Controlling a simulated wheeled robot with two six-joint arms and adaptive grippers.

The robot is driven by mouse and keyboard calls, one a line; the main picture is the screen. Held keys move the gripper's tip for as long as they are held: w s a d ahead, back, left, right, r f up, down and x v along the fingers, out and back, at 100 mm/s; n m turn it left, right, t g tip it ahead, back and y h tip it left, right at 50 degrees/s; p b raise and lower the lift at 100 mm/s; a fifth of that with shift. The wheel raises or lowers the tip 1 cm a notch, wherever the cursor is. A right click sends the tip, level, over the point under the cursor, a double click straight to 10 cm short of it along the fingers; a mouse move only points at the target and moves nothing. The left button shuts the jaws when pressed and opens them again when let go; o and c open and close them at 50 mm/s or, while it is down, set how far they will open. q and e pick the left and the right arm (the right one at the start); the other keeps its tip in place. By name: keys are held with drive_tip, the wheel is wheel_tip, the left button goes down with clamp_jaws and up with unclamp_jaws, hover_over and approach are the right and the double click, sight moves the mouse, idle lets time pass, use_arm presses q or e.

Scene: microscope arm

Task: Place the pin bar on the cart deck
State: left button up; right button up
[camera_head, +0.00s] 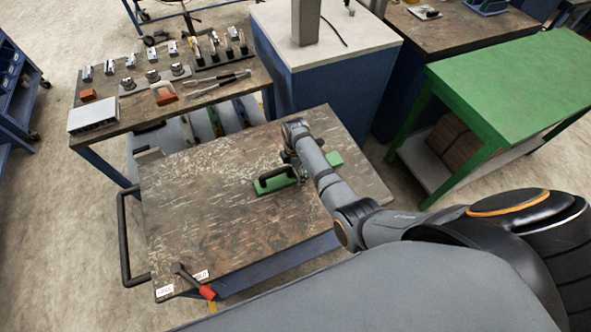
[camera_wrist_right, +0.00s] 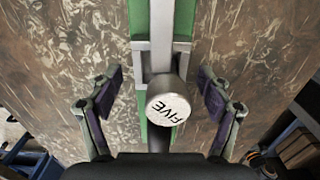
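A green bar (camera_head: 272,181) with a black loop handle (camera_head: 273,178) lies on the wooden cart deck (camera_head: 215,220); I take it to be the pin bar. My right arm partly hides it, and its green end shows right of the arm. In the right wrist view, the green bar (camera_wrist_right: 139,20) carries a grey metal strip and a round piece marked FIVE (camera_wrist_right: 168,108). My right gripper (camera_wrist_right: 160,92) is open, with one finger on each side of the bar and visible gaps to both. It also shows in the head view (camera_head: 297,172). My left gripper is not in view.
A red-tipped lever (camera_head: 195,283) and white labels are at the cart's near left corner. A workbench (camera_head: 140,113) with tools stands behind the cart, a blue cabinet (camera_head: 335,85) behind right, and a green table (camera_head: 515,80) at right. The deck's left part is clear.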

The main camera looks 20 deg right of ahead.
wheel_tip(320, 180, up, 12)
drive_tip(key=shift+r+b, duration=0.15)
drive_tip(key=shift+b, duration=0.15)
idle(0.7)
